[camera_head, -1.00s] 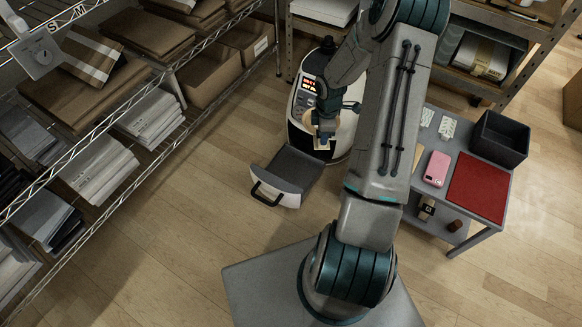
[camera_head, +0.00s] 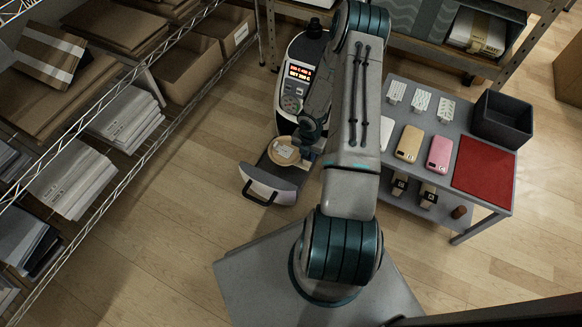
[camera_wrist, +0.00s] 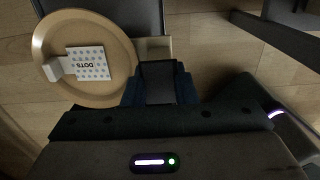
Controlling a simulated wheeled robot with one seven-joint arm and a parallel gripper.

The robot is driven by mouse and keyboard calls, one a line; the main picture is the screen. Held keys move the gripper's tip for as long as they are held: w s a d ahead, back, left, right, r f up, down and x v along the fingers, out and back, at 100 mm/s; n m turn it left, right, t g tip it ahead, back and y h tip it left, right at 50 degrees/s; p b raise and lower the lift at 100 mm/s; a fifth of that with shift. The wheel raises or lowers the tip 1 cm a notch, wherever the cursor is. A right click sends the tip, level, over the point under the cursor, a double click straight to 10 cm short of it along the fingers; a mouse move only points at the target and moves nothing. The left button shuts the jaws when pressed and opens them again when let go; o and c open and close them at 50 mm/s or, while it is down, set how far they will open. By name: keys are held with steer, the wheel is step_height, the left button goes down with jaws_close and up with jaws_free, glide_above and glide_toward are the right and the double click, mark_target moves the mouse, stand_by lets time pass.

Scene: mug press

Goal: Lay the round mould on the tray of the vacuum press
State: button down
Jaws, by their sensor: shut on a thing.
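The mould lies roughly flat over the tray's far part. I cannot tell whether it touches the tray.
A grey table (camera_head: 400,165) at right holds patterned blocks, phone cases (camera_head: 440,153), a red mat (camera_head: 485,172) and a black bin (camera_head: 502,118). Wire shelving (camera_head: 110,140) with stacked packs stands at left. The floor between shelving and tray is clear.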

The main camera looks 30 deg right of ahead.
mark_target(293, 161)
steer(key=w+a+f, duration=0.1)
steer(key=a+f+b, duration=0.1)
steer(key=a, duration=0.1)
steer(key=w+a+f+b, duration=0.1)
steer(key=shift+w+a+f, duration=0.15)
steer(key=shift+w+a, duration=0.2)
steer(key=shift+f+b, duration=1.2)
steer(key=shift+f, duration=0.7)
steer(key=shift+f, duration=0.2)
steer(key=c, duration=1.2)
jaws_free()
steer(key=shift+o, duration=0.2)
